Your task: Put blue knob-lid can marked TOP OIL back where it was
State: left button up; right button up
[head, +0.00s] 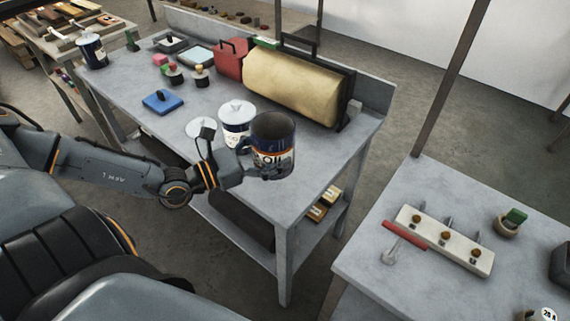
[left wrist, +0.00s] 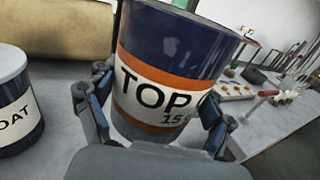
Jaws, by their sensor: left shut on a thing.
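The blue can marked TOP OIL (head: 273,134) has a white label with orange bands, and its top looks open and dark inside. My left gripper (head: 258,170) is shut around its side near the front right part of the grey workbench (head: 270,205). The can also fills the left wrist view (left wrist: 165,90), between both fingers of the gripper (left wrist: 155,105). I cannot tell whether its base touches the bench. A pale round disc (head: 198,127), perhaps a lid, lies left of it, partly behind my gripper. My right gripper is not in view.
A white-lidded can (head: 236,111) stands just behind the held can; its label ends in OAT in the wrist view (left wrist: 18,105). A cream roll (head: 290,85), red case (head: 229,60) and blue pad (head: 162,102) occupy the bench. Another can (head: 92,50) stands far left.

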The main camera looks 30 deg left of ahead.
pick_arm(q)
jog(key=w+f+b, duration=0.1)
jog(key=w+f, duration=0.1)
jog(key=w, duration=0.1)
jog(key=w+a+f+b, duration=0.1)
jog(key=w+f, duration=0.2)
jog(key=shift+w+a+f, duration=0.1)
jog(key=shift+a+f, duration=0.05)
jog(key=shift+f, duration=0.2)
jog(key=shift+w+f, duration=0.35)
jog(key=shift+f, duration=0.05)
notch_tip(320, 180, down, 3)
jog(key=shift+w+f, duration=0.1)
jog(key=shift+f, duration=0.05)
jog(key=shift+f, duration=0.15)
jog(key=o, duration=1.5)
